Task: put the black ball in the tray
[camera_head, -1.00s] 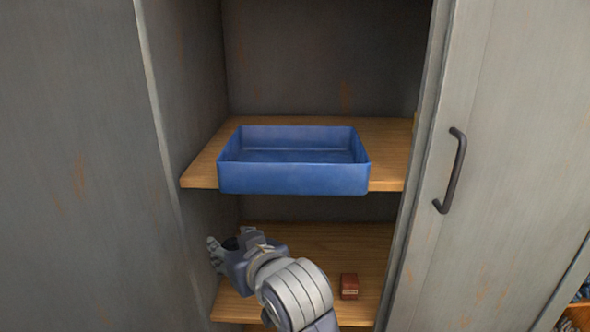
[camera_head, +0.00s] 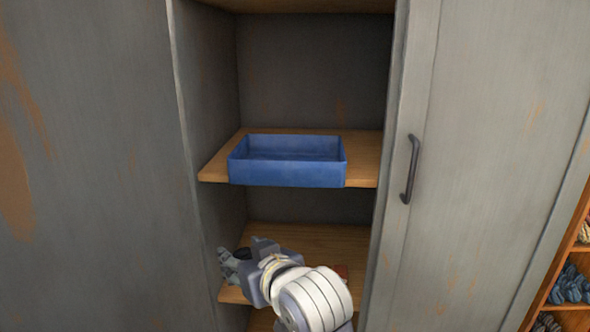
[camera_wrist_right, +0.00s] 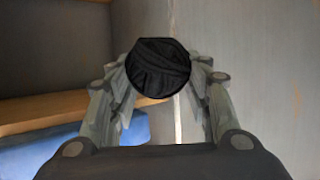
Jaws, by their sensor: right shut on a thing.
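The black ball (camera_wrist_right: 160,70) is between the fingers of my right gripper (camera_wrist_right: 160,85) in the right wrist view, touched on both sides. In the head view my right gripper (camera_head: 232,264) is in front of the cabinet's lower shelf, below and in front of the tray. Only a dark bit of the ball (camera_head: 243,253) shows there. The blue tray (camera_head: 288,174) stands on the shelf above, open at the top, and its visible inside looks empty. Part of the tray (camera_wrist_right: 112,150) shows at the lower left of the wrist view. My left gripper is not in view.
The tray's wooden shelf (camera_head: 362,172) has cabinet walls at both sides. The grey door (camera_head: 480,170) at right has a dark handle (camera_head: 410,168). A reddish block (camera_head: 342,271) on the lower shelf (camera_head: 310,238) is mostly hidden by my arm. Skeins (camera_head: 572,285) sit far right.

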